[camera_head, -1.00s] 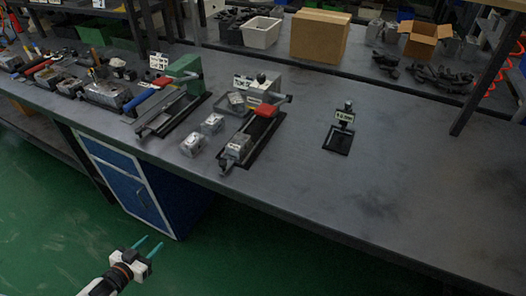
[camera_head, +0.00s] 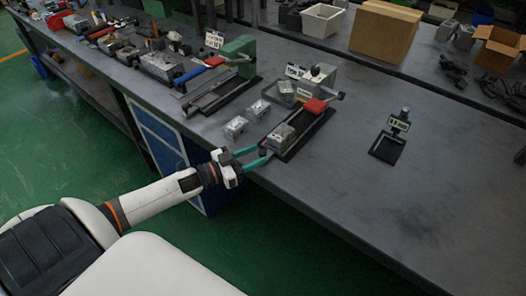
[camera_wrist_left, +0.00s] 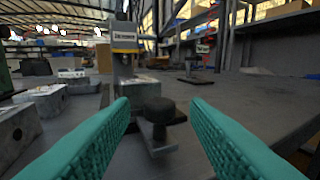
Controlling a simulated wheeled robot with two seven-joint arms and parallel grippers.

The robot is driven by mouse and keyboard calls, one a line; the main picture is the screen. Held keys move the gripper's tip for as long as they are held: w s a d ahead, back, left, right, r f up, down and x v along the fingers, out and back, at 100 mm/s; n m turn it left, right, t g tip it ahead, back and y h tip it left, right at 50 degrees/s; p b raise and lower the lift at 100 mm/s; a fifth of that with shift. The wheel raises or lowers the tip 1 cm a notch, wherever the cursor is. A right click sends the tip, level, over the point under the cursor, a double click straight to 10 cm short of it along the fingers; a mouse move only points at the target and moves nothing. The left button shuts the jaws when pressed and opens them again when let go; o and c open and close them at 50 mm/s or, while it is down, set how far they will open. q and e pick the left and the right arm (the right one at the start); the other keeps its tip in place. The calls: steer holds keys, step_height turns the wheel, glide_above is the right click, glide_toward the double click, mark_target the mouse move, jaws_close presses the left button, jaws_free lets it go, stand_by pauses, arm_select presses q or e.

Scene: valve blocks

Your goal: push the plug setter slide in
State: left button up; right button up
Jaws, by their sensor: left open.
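The bench device with the red handle (camera_head: 315,105), which I take to be the plug setter, stands near the front edge of the bench. A grey metal block (camera_head: 281,138) sits at its near end. In the left wrist view a black round knob (camera_wrist_left: 159,109) on a flat metal bracket (camera_wrist_left: 156,143) sticks out from this near end; I take it as the slide's end. My left gripper (camera_head: 265,152) is open at the bench edge, its teal fingers (camera_wrist_left: 160,103) on either side of the knob in the picture. I cannot tell whether they touch it. My right gripper is out of view.
Two loose metal blocks (camera_head: 236,128) (camera_head: 259,109) lie left of the device. A small labelled stand (camera_head: 389,146) is to the right. The bench top (camera_head: 420,215) at front right is clear.

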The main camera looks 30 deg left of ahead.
mark_target(259, 154)
arm_select(q)
steer(key=shift+x, duration=1.7)
jaws_close()
